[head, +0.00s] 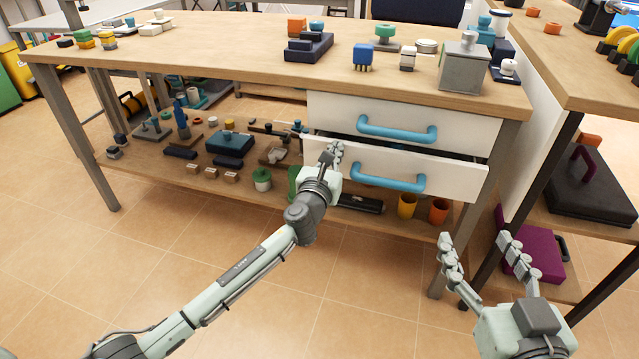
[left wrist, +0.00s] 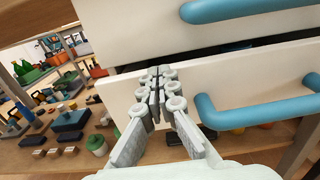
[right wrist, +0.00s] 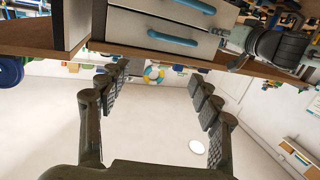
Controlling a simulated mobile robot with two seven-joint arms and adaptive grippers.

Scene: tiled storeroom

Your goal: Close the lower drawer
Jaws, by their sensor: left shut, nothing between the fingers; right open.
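The lower drawer (head: 455,181) has a white front and a blue handle (head: 386,178). It stands out a little from the workbench, with a dark gap above its front. The closed-looking upper drawer (head: 330,110) is above it. My left gripper (head: 335,148) is shut and empty at the left part of the lower drawer's front, left of the handle. In the left wrist view its fingertips (left wrist: 158,72) are at the white front (left wrist: 235,82); I cannot tell whether they touch. My right gripper (head: 473,238) is open and empty, low in front of the bench's right end.
The wooden workbench (head: 220,50) carries several small parts and a grey metal box (head: 464,66). Its lower shelf (head: 125,153) holds tools, orange cups and blocks. A second bench with a purple case (head: 530,254) stands at right. The tiled floor in front is clear.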

